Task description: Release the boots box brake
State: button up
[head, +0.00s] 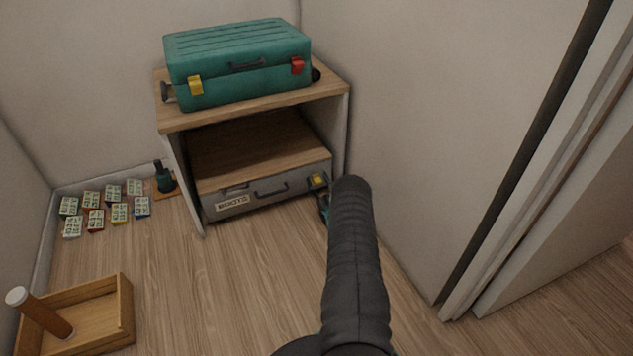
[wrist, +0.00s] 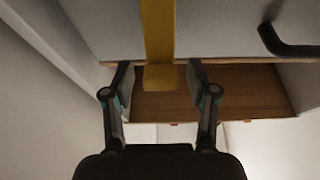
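The boots box (head: 292,189) is a grey drawer-like box with a wooden top, a dark handle and a "BOOTS" label, low in the wooden shelf unit. Its yellow brake tab (head: 318,180) is at the right end of its front. In the wrist view the yellow tab (wrist: 159,35) runs down the grey front and ends between my fingertips. My gripper (wrist: 161,72) is open, with a finger on each side of the tab and a visible gap to both. In the head view my gripper (head: 323,206) is mostly hidden behind my dark arm.
A teal case (head: 235,65) with yellow and red latches sits on top of the shelf unit (head: 170,121). Small cards (head: 96,219), a dark bottle (head: 164,177) and a wooden tray (head: 126,310) are on the floor at left. A wall stands close at right. Floor before the box is clear.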

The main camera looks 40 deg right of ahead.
jog(key=shift+s+f, duration=0.15)
jog(key=shift+s, duration=0.1)
jog(key=s+a, duration=0.3)
jog(key=s, duration=1.1)
jog(key=shift+f, duration=0.4)
